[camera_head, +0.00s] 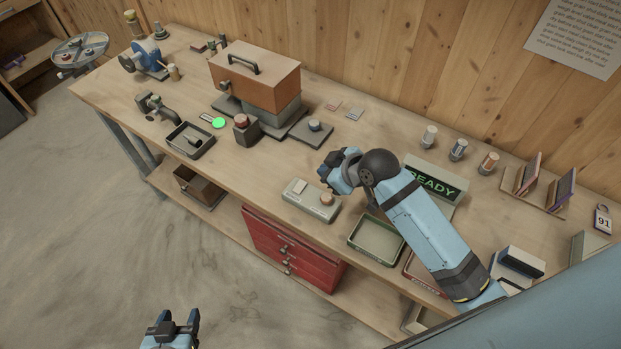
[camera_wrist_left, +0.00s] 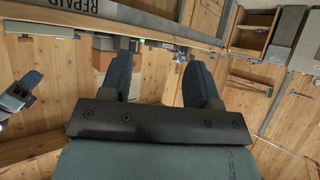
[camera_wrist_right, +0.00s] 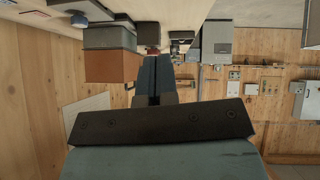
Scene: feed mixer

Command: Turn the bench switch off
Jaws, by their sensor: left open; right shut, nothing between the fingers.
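A grey control box (camera_head: 311,203) sits near the front edge of the bench (camera_head: 245,165). It carries a pale rocker-like part (camera_head: 300,187) and a round pinkish knob (camera_head: 326,199); I cannot read their setting. A dark box with a red button (camera_head: 241,121) stands farther left, beside a lit green disc (camera_head: 218,123). I cannot tell which is the bench switch. My right gripper (camera_head: 327,170) is shut and empty, above and just behind the grey box; its closed fingers show in the right wrist view (camera_wrist_right: 155,75). My left gripper (camera_head: 178,320) is open and empty, low in front of the bench.
A green tray (camera_head: 376,238) and a READY display (camera_head: 434,182) lie by my right arm. An orange case (camera_head: 255,77) stands at the back. A dark tray (camera_head: 190,140) sits left. A red drawer unit (camera_head: 290,250) is under the bench. Floor by my left gripper is clear.

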